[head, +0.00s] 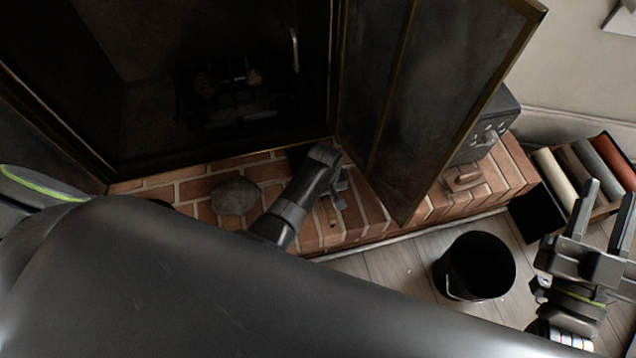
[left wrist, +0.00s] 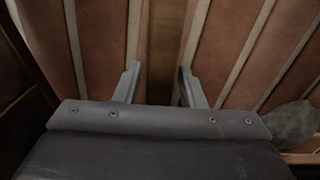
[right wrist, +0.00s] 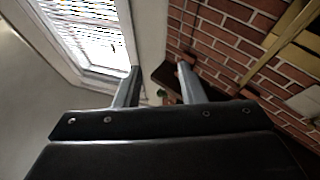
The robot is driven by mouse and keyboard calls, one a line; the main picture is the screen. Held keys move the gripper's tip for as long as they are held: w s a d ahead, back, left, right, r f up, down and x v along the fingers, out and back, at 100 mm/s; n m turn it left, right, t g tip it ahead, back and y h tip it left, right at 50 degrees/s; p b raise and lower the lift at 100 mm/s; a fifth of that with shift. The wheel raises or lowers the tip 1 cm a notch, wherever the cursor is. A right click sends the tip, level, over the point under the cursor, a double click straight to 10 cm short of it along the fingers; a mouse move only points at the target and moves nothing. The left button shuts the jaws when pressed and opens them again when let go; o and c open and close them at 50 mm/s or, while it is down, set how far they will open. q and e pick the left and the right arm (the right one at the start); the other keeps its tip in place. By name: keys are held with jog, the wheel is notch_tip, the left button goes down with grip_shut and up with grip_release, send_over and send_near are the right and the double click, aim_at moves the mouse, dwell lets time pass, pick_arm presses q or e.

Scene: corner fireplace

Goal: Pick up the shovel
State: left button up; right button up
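What looks like the shovel lies on the brick hearth (head: 190,190) under my left gripper. A dark flat part (head: 297,157) shows behind the gripper, and a short wooden piece, perhaps its handle (head: 332,212), shows in front; the middle is hidden by my arm. My left gripper (head: 342,186) points down at the hearth, fingers apart. In the left wrist view a dark brown strip (left wrist: 163,45) runs between its open fingertips (left wrist: 159,85); I cannot tell whether they touch it. My right gripper (head: 597,215) is open and empty, far right, pointing away from the hearth.
A grey stone (head: 235,196) lies on the hearth left of my gripper. The open fireplace door (head: 410,100) stands close on the right. Beyond it are a dark metal box (head: 484,135) and a loose brick (head: 463,180). A black bucket (head: 474,266) stands on the floor.

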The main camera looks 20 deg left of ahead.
pick_arm(q)
jog(key=c, duration=0.7)
jog(key=shift+r, duration=0.1)
